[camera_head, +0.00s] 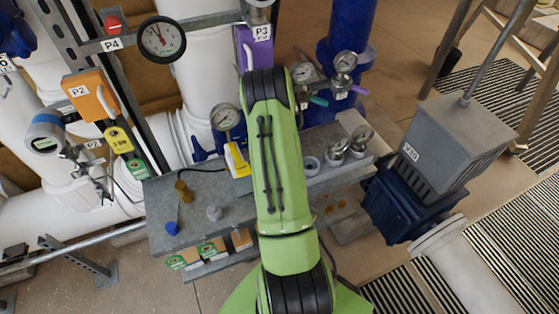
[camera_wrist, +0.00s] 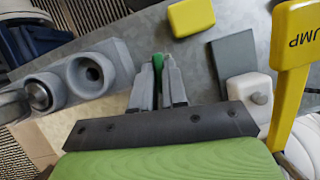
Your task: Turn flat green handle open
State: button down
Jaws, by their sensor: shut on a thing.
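The flat green handle (camera_wrist: 158,62) shows as a thin green edge between my fingertips in the wrist view. My gripper (camera_wrist: 159,74) is shut on it, with a grey finger on each side. The fingers and the wrist hide most of the handle, so I cannot tell its angle. In the head view my own green arm covers both the gripper and this handle.
A grey block with round sockets (camera_wrist: 92,72) lies close left of my fingers. A yellow block (camera_wrist: 190,16), a dark flat plate (camera_wrist: 233,70) and a yellow PUMP handle (camera_wrist: 296,40) stand to the right. Gauges (camera_head: 302,73) rise behind the grey bench (camera_head: 160,215).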

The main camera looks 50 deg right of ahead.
jog(key=shift+w+n+h, duration=0.1)
jog(key=shift+n+h, duration=0.2)
jog(key=shift+n, duration=0.6)
jog(key=c, duration=1.2)
grip_release()
jog(key=shift+o, duration=0.2)
